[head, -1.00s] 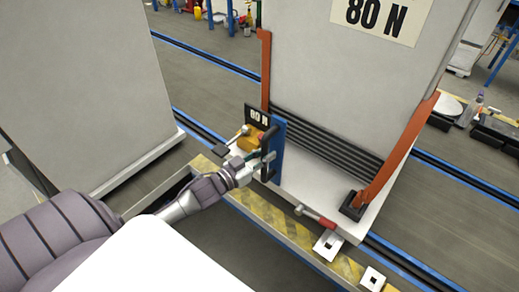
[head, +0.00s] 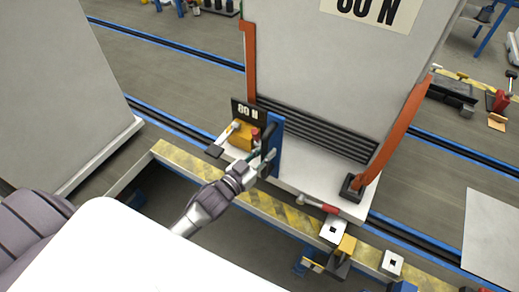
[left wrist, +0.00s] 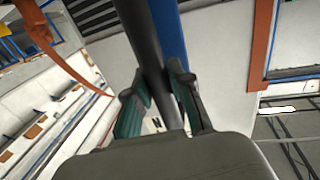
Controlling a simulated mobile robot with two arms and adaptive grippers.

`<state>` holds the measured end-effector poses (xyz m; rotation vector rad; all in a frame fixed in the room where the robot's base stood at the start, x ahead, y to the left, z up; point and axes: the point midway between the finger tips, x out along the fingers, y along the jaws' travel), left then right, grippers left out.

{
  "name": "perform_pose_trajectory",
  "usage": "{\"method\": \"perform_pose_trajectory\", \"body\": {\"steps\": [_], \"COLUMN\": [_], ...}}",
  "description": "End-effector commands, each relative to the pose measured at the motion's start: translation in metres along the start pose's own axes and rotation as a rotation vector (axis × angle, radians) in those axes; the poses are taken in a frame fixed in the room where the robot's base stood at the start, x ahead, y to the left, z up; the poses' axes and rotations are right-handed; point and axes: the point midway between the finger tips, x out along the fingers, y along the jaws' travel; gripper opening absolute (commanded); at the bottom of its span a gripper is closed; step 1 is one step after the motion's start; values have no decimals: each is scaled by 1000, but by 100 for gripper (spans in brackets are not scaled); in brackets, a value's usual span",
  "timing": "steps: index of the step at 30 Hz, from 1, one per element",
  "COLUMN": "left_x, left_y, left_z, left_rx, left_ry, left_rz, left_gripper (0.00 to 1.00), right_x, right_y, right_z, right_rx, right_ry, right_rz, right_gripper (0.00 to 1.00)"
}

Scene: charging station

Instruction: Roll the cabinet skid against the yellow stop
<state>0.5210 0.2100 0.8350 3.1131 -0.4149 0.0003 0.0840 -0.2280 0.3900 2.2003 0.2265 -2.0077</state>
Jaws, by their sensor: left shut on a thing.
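The cabinet skid is a tall grey cabinet (head: 335,75) on a white base (head: 300,182), with orange straps and an "80 N" label. My left gripper (head: 255,170) is shut on a dark upright handle bar beside a blue post (head: 272,145) at the skid's near side. In the left wrist view, the dark bar (left wrist: 138,35) runs between the green-lined fingers (left wrist: 153,100), with the blue post behind it. A yellow block (head: 347,243) on a dark mount stands near the striped rail; I cannot tell whether it is the yellow stop. My right gripper is out of view.
A yellow-striped rail (head: 190,160) runs along the skid's near side. A red-handled tool (head: 318,204) lies at the base's edge, near white plates. Another grey cabinet (head: 60,90) stands at left. Open floor with blue-edged tracks (head: 165,40) lies behind.

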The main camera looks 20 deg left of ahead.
Motion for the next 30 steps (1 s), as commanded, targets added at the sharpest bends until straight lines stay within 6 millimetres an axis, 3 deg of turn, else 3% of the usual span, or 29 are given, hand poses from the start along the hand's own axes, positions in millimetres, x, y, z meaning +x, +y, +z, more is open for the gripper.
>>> {"method": "perform_pose_trajectory", "body": {"steps": [1, 9, 10, 14, 30], "left_x": [0, 0, 0, 0, 0], "left_y": [10, 11, 12, 11, 8], "left_z": [0, 0, 0, 0, 0], "left_rx": [-7, -9, -9, -8, -6], "left_ry": [4, 6, 6, 5, 2], "left_rz": [15, 16, 16, 16, 12], "left_gripper": [0, 0, 24, 46, 48], "right_x": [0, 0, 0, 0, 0], "right_y": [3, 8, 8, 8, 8], "right_z": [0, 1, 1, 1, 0], "right_rx": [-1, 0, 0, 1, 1], "right_ry": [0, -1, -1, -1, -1], "right_rz": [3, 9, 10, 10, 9], "right_gripper": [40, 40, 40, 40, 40]}}
